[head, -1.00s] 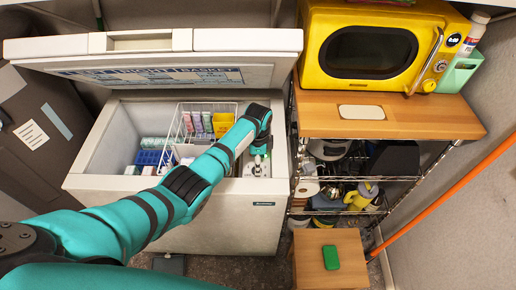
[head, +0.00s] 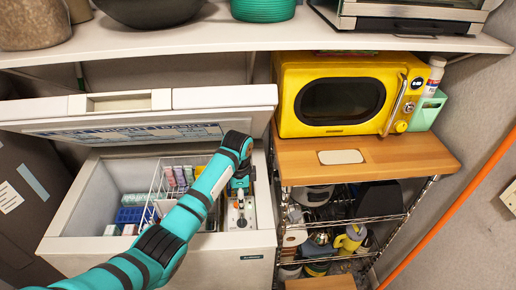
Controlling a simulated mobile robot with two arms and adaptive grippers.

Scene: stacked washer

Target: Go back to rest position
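My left arm comes in from the lower left across the open chest freezer (head: 165,262). My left gripper (head: 241,212) points down at the right end of the freezer's inside, next to the white wire basket; it is small here and its fingers cannot be made out clearly. My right gripper is not in the view. The freezer lid (head: 140,100) stands raised.
Colored cartons (head: 178,177) and blue packs (head: 127,217) lie in the freezer. To the right, a yellow microwave (head: 345,95) stands on a wood-topped wire rack (head: 400,157). A shelf (head: 230,38) with pots and an oven (head: 405,15) runs above.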

